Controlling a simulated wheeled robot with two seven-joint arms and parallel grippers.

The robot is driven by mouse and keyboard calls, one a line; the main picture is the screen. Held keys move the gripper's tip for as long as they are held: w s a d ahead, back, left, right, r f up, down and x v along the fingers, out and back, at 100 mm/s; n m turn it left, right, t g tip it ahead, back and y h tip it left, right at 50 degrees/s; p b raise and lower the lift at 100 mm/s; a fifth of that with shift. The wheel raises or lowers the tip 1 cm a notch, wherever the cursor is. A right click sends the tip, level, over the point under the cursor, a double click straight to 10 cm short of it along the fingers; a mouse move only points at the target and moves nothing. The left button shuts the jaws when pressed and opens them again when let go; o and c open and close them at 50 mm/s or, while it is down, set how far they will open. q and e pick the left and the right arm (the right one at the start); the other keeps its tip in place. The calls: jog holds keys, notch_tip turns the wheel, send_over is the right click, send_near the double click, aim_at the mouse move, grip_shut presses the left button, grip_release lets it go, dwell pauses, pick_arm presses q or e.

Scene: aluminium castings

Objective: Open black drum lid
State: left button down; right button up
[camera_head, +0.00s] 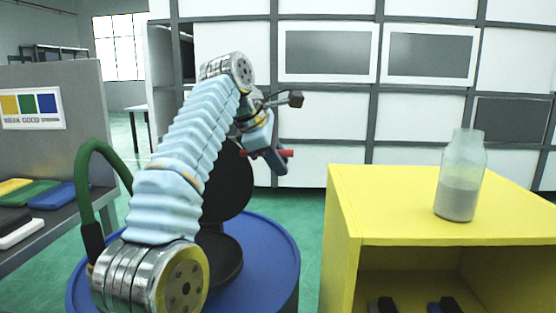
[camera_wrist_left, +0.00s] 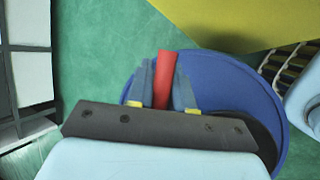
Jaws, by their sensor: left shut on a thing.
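The blue drum (camera_head: 276,248) stands on the green floor, partly hidden behind my left arm. A round black lid (camera_head: 235,185) stands steeply raised above it, partly covered by the arm. A black round area (camera_head: 222,262) shows lower on the drum's top; I cannot tell whether it is the opening. My left gripper (camera_head: 279,160) is to the right of the raised lid, shut on a red handle (camera_head: 287,153). In the left wrist view the red handle (camera_wrist_left: 166,72) sits between the two fingers, with the blue drum (camera_wrist_left: 220,78) behind. My right gripper is not in view.
A yellow open-fronted cabinet (camera_head: 440,205) stands right of the drum, with a bottle (camera_head: 460,180) of grey contents on top. A grey bench (camera_head: 45,225) with coloured trays is at the left. White wall panels are behind; green floor lies between.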

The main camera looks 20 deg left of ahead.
pick_arm(q)
jog(key=shift+f, duration=0.25)
jog(key=c, duration=1.1)
grip_release()
jog(key=shift+w, duration=0.15)
jog(key=shift+r, duration=0.1)
jog(key=shift+s+a+r, duration=0.15)
jog(key=shift+s+r, duration=0.15)
jog(key=shift+r, duration=0.15)
jog(key=s+a+b, duration=0.4)
jog(key=s+a, duration=0.1)
jog(key=s, duration=0.6)
jog(key=shift+a, duration=0.2)
